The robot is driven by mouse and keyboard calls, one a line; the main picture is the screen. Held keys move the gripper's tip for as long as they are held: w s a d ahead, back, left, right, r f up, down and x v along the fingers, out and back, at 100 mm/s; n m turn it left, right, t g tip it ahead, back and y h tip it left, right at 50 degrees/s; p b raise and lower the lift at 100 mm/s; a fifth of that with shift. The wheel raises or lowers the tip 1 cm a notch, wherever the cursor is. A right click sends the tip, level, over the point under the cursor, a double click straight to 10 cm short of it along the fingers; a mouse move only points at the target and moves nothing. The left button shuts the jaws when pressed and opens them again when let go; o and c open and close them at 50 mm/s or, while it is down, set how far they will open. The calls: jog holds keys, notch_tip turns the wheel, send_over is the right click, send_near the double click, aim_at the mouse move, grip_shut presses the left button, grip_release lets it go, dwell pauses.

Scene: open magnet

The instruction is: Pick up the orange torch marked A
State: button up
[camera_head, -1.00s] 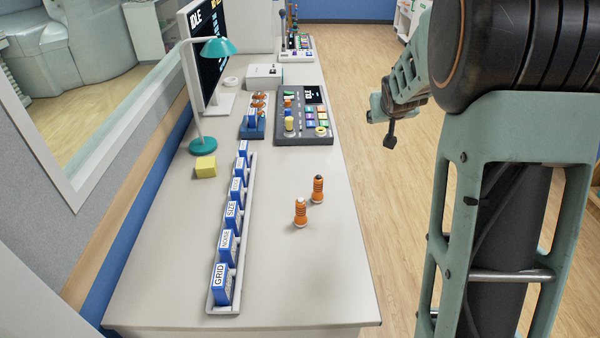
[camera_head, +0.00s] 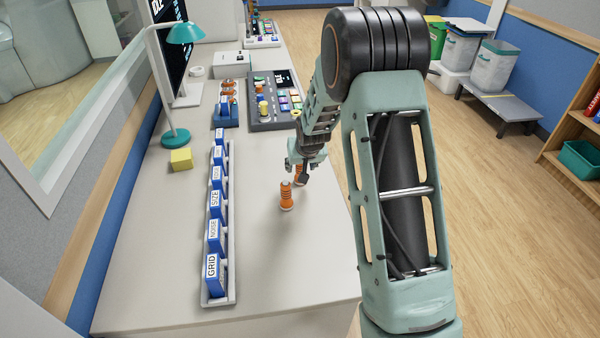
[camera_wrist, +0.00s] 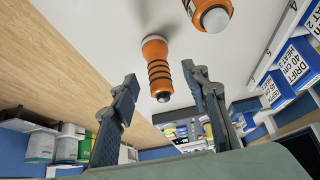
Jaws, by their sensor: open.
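Two orange torches stand on the pale desk. The nearer torch (camera_head: 286,196) has a pale top and shows cut off at the upper edge of the wrist view (camera_wrist: 208,14). The farther torch (camera_head: 301,178), dark-banded, is partly covered by my gripper (camera_head: 303,163) in the head view. In the wrist view, this banded torch (camera_wrist: 157,66) appears between and beyond the fingertips of my gripper (camera_wrist: 160,78). My gripper is open and empty. I cannot read a letter A on either torch.
A white rack (camera_head: 231,270) of blue labelled boxes runs along the desk left of the torches. A yellow block (camera_head: 181,159), a teal lamp (camera_head: 176,138) and a control panel (camera_head: 272,101) are farther back. The desk front (camera_head: 285,285) is clear.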

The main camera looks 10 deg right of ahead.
aim_at(300, 167)
jog(key=shift+w+r+p+x, duration=0.1)
jog(key=shift+w+p+x, duration=0.05)
jog(key=shift+x, duration=0.8)
jog(key=shift+w+r+p+x, duration=0.1)
jog(key=shift+x, duration=0.8)
jog(key=shift+w+r+p+x, duration=0.1)
jog(key=shift+w+p+x, duration=0.05)
jog(key=shift+x, duration=0.8)
jog(key=shift+d, duration=0.15)
jog(key=shift+c, duration=0.3)
grip_shut()
